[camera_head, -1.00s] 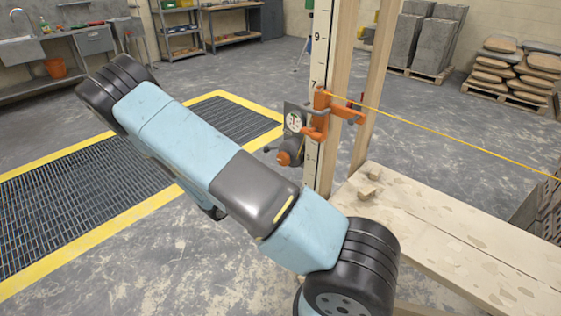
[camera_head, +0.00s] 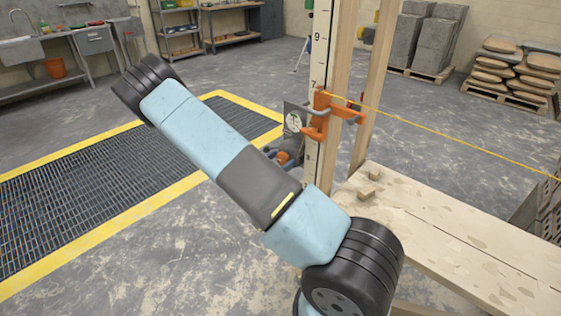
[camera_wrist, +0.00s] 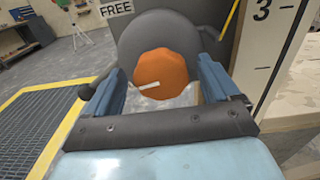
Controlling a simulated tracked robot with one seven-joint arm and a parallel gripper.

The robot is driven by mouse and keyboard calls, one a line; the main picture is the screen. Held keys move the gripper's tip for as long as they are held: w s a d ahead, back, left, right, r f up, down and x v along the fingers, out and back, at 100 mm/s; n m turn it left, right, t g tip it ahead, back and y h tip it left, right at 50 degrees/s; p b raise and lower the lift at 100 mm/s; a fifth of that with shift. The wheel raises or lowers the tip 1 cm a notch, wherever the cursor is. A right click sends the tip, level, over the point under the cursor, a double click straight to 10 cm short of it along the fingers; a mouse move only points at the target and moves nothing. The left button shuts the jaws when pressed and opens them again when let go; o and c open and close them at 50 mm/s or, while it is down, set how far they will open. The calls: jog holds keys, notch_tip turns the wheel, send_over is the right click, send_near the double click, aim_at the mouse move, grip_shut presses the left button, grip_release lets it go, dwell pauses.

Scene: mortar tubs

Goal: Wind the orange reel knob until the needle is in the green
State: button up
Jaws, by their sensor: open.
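The orange reel knob (camera_wrist: 163,72) sits in front of a round dark reel (camera_wrist: 150,32) in the wrist view, with a pale bar mark on its face. My gripper (camera_wrist: 161,66) is open, its two blue fingers on either side of the knob with gaps visible. In the head view the knob (camera_head: 283,158) shows low on the post, partly behind my arm, which hides most of the gripper. The round white dial (camera_head: 294,122) is above the knob; its needle and green zone are too small to read.
An orange clamp (camera_head: 318,117) holds the dial plate to a numbered wooden post (camera_head: 318,60). A yellow line (camera_head: 440,136) runs from it to the right. A plank bench (camera_head: 450,235) stands at right. A dark lever ball (camera_wrist: 84,91) and FREE label (camera_wrist: 116,9) flank the reel.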

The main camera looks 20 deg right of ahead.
jog(key=shift+c, duration=0.4)
jog(key=c, duration=1)
jog(key=shift+o, duration=0.2)
jog(key=shift+m, duration=2.4)
jog(key=o, duration=1)
jog(key=shift+o, duration=0.2)
jog(key=shift+s, duration=0.1)
jog(key=v, duration=1.3)
jog(key=shift+a, duration=0.35)
jog(key=shift+f, duration=0.1)
